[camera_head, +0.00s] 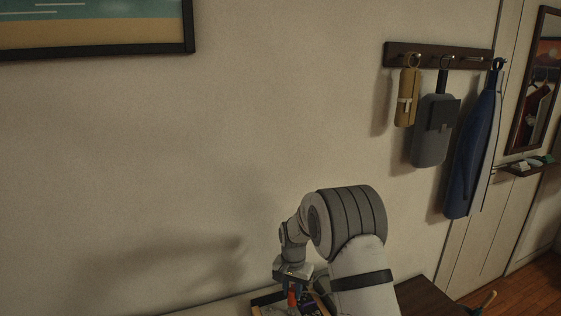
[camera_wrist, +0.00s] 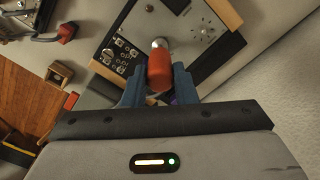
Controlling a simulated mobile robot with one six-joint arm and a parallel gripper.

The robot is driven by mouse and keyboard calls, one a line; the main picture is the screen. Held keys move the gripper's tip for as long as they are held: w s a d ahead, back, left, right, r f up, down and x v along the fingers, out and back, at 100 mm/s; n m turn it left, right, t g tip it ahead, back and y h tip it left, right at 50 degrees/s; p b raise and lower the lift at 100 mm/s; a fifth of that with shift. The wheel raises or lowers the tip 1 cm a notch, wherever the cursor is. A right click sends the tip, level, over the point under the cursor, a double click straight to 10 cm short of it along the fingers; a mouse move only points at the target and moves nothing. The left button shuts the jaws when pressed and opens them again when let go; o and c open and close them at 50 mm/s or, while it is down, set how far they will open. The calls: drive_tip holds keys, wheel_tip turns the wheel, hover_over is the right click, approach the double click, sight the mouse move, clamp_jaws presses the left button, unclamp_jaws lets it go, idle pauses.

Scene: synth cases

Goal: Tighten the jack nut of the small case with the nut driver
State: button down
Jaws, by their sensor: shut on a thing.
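In the wrist view my gripper (camera_wrist: 160,82) is shut on the red handle of the nut driver (camera_wrist: 158,72). The driver points away from the camera, over a grey panel (camera_wrist: 187,50) with knobs and jacks and wooden end cheeks. I cannot tell whether its tip touches anything. I cannot tell which jack nut is the one in question; the driver hides part of the panel. In the head view my gripper (camera_head: 293,278) is low in the middle, with the red handle (camera_head: 292,298) below it at the picture's bottom edge.
In the wrist view another device with cables (camera_wrist: 25,22) and a small wooden block (camera_wrist: 60,73) lie to the left. The wall at left is bare below a picture.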

drive_tip(key=shift+m+b, duration=0.35)
drive_tip(key=shift+m, duration=1.15)
drive_tip(key=shift+m+b, duration=0.3)
drive_tip(key=shift+m, duration=1.1)
drive_tip(key=c, duration=1.1)
unclamp_jaws()
drive_tip(key=shift+r, duration=0.1)
